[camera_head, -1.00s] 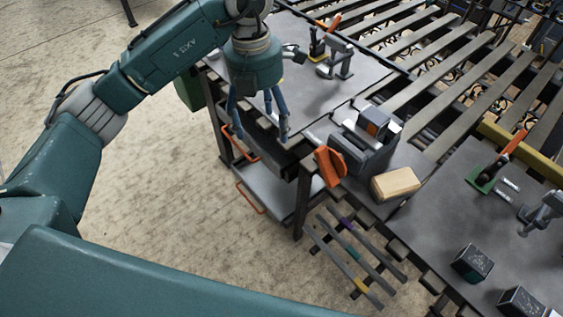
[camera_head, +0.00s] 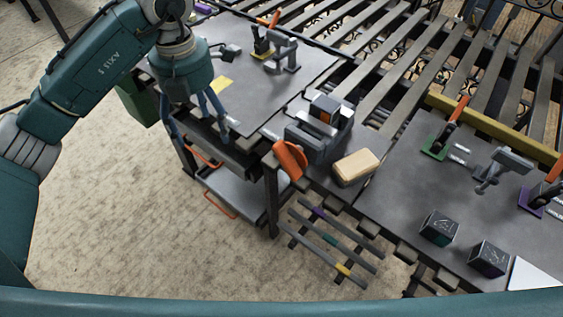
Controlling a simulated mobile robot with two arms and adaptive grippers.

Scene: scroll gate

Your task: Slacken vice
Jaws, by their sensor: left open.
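The vice is a grey block (camera_head: 330,140) on the bench's front edge, with an orange handle (camera_head: 291,159) on its front side. A dark block with an orange-brown face (camera_head: 323,108) sits between its jaws; I cannot tell how tightly it is held. My left gripper (camera_head: 200,138) points down near the front edge of the left table section, fingers apart and empty. It is to the left of the orange handle and clear of it. My right gripper is not in view.
A pale wooden block (camera_head: 356,166) lies right of the vice. Dark cubes (camera_head: 439,227) and toggle clamps (camera_head: 447,133) stand on the right plate. A clamp (camera_head: 282,53) stands on the left plate. A rack of bars (camera_head: 330,240) hangs below the front edge.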

